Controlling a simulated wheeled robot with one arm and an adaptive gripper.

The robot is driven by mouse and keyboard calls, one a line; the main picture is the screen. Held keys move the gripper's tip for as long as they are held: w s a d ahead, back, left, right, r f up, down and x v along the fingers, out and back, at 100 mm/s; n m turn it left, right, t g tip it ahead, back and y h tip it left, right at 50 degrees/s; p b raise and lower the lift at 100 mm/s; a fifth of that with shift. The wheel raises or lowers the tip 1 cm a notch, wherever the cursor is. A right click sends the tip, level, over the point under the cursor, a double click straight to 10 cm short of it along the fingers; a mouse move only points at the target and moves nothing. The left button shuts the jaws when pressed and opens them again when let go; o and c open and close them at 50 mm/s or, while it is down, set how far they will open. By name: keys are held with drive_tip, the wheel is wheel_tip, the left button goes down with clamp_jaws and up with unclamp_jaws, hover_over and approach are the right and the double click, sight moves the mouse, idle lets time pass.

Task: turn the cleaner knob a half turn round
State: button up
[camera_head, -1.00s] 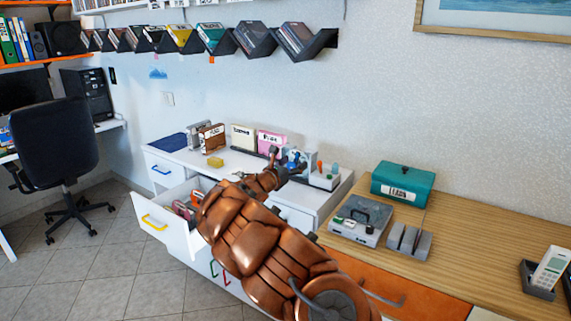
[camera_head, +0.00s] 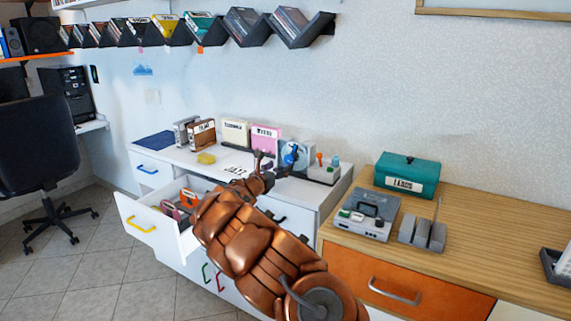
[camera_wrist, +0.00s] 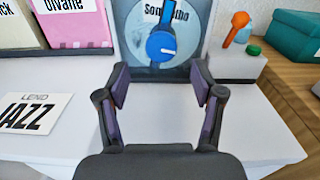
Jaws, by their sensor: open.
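The cleaner knob (camera_wrist: 161,45) is a round blue dial with a white pointer line, in front of a disc labelled "Sonnolino" or similar. In the wrist view it is at the top centre, its white line pointing right. In the head view the blue knob (camera_head: 290,158) shows small at the back of the white cabinet, just beyond my gripper. My gripper (camera_wrist: 161,83) is open and empty, its two fingers spread below and to either side of the knob, apart from it. It also shows in the head view (camera_head: 272,160), at the end of my copper arm.
A pink box (camera_head: 265,140) and a cream box stand left of the disc. A "JAZZ" card (camera_wrist: 27,113) lies on the white top (camera_wrist: 75,145). A holder (camera_wrist: 233,66) with orange and green pieces stands right. A drawer (camera_head: 155,215) is open at left.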

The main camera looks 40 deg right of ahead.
sight(288, 161)
drive_tip(key=shift+x, duration=3.05)
drive_tip(key=shift+s+f, duration=0.1)
drive_tip(key=c, duration=1.1)
